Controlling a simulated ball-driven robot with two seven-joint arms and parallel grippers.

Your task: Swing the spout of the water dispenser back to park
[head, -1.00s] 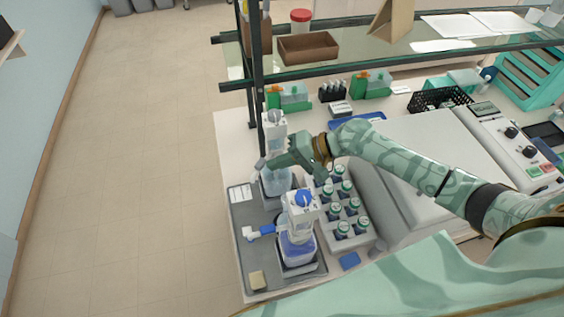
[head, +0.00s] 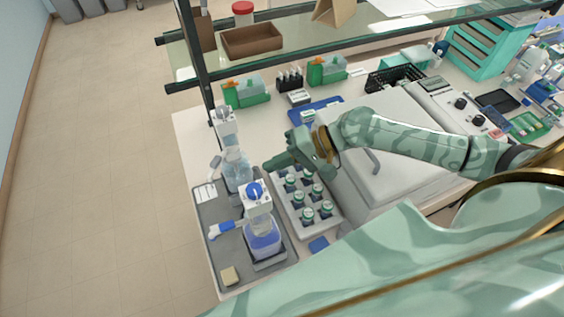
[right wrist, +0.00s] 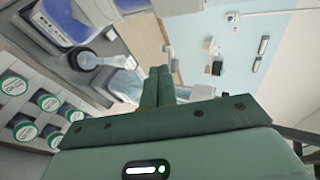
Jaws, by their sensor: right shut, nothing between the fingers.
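The clear water dispenser (head: 237,168) stands at the back of a grey tray, with a white pump head. Its grey spout (head: 215,161) points to the left in the head view. My right gripper (head: 270,164) is shut and empty, to the right of this dispenser and apart from it, above the back of the bottle rack. The shut fingers also show in the right wrist view (right wrist: 158,88), with clear dispenser parts (right wrist: 125,86) beyond them. My left gripper is in neither view.
A second dispenser (head: 263,238) with blue liquid and a blue-tipped spout stands in front on the grey tray (head: 208,262). A rack of several green-capped bottles (head: 308,212) is beside it. A glass shelf (head: 290,58) hangs above the back. Open floor lies left.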

